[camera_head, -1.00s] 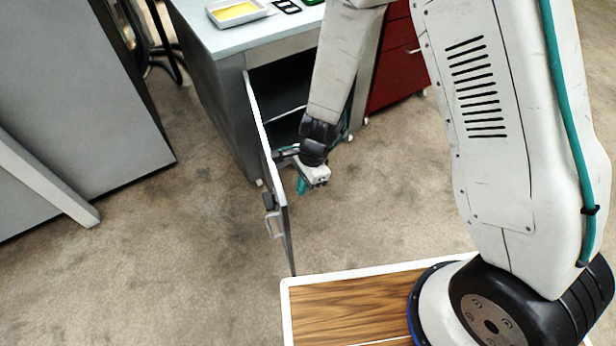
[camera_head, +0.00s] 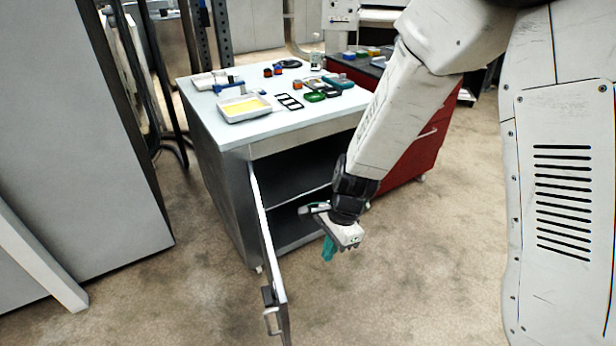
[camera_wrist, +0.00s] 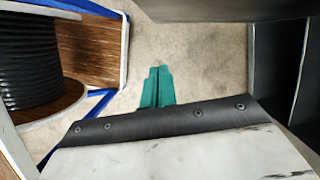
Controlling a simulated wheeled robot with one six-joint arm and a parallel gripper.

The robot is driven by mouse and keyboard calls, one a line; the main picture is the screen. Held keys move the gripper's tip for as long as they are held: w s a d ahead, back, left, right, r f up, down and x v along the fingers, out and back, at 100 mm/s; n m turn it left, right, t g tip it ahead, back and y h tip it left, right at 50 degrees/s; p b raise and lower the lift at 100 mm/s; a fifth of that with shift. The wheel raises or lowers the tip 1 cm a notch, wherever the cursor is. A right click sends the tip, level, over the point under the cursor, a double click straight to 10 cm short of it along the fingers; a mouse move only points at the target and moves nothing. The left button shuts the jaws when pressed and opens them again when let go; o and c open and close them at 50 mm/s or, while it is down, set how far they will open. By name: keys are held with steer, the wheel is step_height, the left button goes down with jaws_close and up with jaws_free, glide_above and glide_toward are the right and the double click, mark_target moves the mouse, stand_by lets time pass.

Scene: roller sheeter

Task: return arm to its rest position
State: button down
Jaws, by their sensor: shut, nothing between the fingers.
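My gripper (camera_head: 328,248) hangs in front of the open grey cabinet, to the right of its swung-out door (camera_head: 266,250). Its teal fingers point down toward the floor. In the wrist view the two teal fingers (camera_wrist: 157,88) lie side by side, closed, with nothing between them. My arm comes down from the upper right in the head view. The cabinet (camera_head: 230,190) is open, and its inside shelf (camera_head: 315,191) shows bare where it is not hidden by my arm.
The cabinet top (camera_head: 240,128) bears a white tray with yellow content (camera_head: 246,107), black frames (camera_head: 289,101) and several small items. A red drawer cabinet (camera_head: 410,165) stands behind my arm. A tall grey panel (camera_head: 75,120) is at left. Floor in front is clear.

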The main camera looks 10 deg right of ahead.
steer(key=s+d+r+n+t+h, duration=0.1)
steer(key=s+d+r+n, duration=0.5)
steer(key=r, duration=0.7)
steer(key=s+d+r+n+t+h, duration=0.1)
steer(key=s+d+r+n, duration=0.6)
steer(key=s+d+r, duration=0.3)
steer(key=shift+s+d+r+n+h, duration=0.3)
steer(key=shift+s+d+r, duration=0.1)
steer(key=shift+s+r, duration=1.45)
steer(key=shift+w+r, duration=0.25)
